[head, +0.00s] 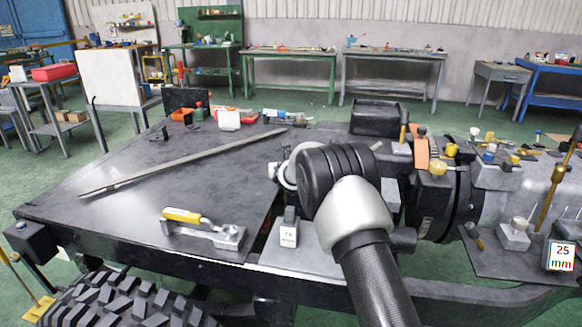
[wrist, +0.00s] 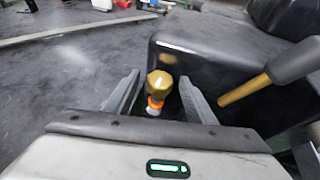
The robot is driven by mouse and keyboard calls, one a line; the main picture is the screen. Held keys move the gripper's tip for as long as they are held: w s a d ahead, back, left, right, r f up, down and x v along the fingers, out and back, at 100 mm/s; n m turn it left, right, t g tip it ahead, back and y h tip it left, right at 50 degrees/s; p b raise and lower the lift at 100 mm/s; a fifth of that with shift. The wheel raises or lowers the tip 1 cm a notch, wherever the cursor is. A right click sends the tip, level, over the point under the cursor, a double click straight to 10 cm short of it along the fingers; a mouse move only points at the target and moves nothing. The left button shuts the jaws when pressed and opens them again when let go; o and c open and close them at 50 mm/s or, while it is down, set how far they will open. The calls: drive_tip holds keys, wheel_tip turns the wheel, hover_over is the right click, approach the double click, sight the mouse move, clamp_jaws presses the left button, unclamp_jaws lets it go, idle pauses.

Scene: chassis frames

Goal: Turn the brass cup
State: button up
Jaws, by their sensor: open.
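In the wrist view a small brass cup (wrist: 160,83) sits on an orange and white base, upright, in front of a dark block. My gripper (wrist: 160,78) is open, one finger on each side of the cup. A gap shows between the cup and each finger; I cannot tell how deep the cup lies between them. In the head view my arm covers the fingers, and I cannot make out this cup there. Other brass-coloured caps (head: 452,150) stand to the right of my arm.
A brass rod with a grey end (wrist: 245,90) slants close to the right finger. The dark block (wrist: 215,60) stands behind the cup; it also shows in the head view (head: 378,118). A long metal bar (head: 180,163) and a yellow-handled clamp (head: 205,228) lie on the deck.

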drive_tip(key=c, duration=1)
drive_tip(key=m+h+p, duration=0.1)
drive_tip(key=p, duration=0.3)
drive_tip(key=r+m+h+p, duration=0.1)
drive_tip(key=p, duration=0.4)
drive_tip(key=shift+w+a+r+h, duration=0.1)
drive_tip(key=shift+a+h, duration=0.2)
drive_tip(key=shift+h, duration=0.1)
drive_tip(key=shift+c, duration=0.2)
drive_tip(key=shift+f+m+h+p, duration=0.35)
drive_tip(key=shift+m+h+p, duration=0.2)
drive_tip(key=shift+p, duration=0.45)
drive_tip(key=shift+f, duration=0.1)
drive_tip(key=o, duration=1)
drive_tip(key=shift+f, duration=0.1)
